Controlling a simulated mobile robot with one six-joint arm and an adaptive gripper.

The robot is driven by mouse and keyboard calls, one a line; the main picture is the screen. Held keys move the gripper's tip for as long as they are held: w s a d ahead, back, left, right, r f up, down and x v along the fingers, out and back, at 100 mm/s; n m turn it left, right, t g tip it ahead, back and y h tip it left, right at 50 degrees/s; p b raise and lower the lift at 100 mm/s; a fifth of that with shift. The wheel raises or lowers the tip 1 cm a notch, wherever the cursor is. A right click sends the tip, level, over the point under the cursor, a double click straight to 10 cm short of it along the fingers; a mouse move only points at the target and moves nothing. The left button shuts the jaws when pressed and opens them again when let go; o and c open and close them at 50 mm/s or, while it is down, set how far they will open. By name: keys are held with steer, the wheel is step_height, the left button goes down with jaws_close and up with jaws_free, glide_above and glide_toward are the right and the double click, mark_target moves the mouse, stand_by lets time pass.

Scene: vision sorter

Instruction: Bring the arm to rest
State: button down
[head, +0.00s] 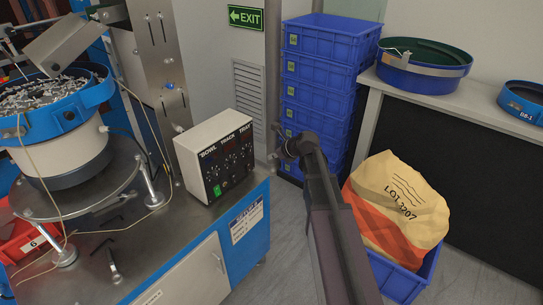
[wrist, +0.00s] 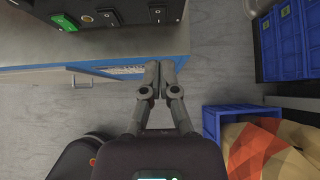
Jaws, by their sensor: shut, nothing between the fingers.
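My arm (head: 330,225) reaches up from the bottom of the head view, between the machine bench and a blue crate with a sack. The fingers are hard to make out in the head view. In the wrist view my gripper (wrist: 159,72) shows clearly, its two grey fingers together with nothing between them. It hangs in free air over the edge of the bench, touching nothing that I can see.
The control box (head: 220,155) stands on the bench (head: 130,250) left of my arm. Stacked blue crates (head: 318,85) stand behind. A crate (head: 400,283) holding a sack (head: 398,208) is on the right. Grey floor (head: 480,265) is clear at lower right.

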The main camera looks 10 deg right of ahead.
stand_by(0.4)
steer(key=s+a+r+n+g+h+p, duration=0.1)
steer(key=s+n+g+h+p, duration=0.2)
steer(key=s+n, duration=0.9)
steer(key=s+a+r+n+g+h+p, duration=0.1)
steer(key=s+n+p, duration=0.5)
steer(key=s+n, duration=0.6)
steer(key=shift+s+a+r+n+g+h, duration=0.3)
steer(key=shift+r+n+g+h, duration=0.55)
steer(key=shift+n+g, duration=1.15)
steer(key=shift+w+f, duration=0.1)
steer(key=shift+f, duration=0.1)
